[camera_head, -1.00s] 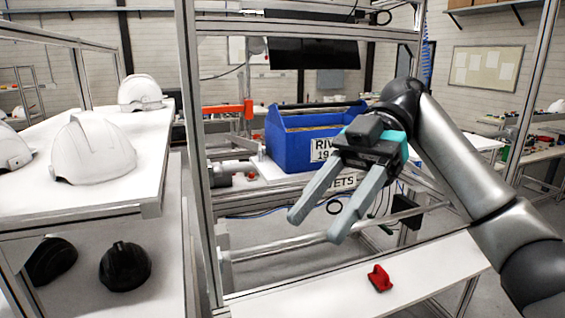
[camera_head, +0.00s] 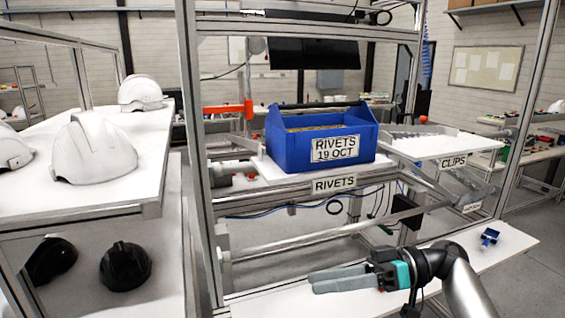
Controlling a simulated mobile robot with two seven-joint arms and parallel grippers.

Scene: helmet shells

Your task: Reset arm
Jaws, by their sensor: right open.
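My right gripper (camera_head: 318,281) is low over the white front bench (camera_head: 262,303), its arm coming in from the bottom right. Its grey fingers point left and are seen nearly edge-on, one behind the other, with nothing visible between them. I cannot tell its exact height above the bench. My left gripper is not in view. The blue rivets box (camera_head: 288,152) stands on the shelf behind, well clear of the gripper.
A small blue part (camera_head: 489,238) lies at the bench's right end. White helmets (camera_head: 94,149) sit on the left shelf, black helmets (camera_head: 125,266) below. A clips tray (camera_head: 440,147) is right of the box. The frame's metal post (camera_head: 198,150) stands left of the box.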

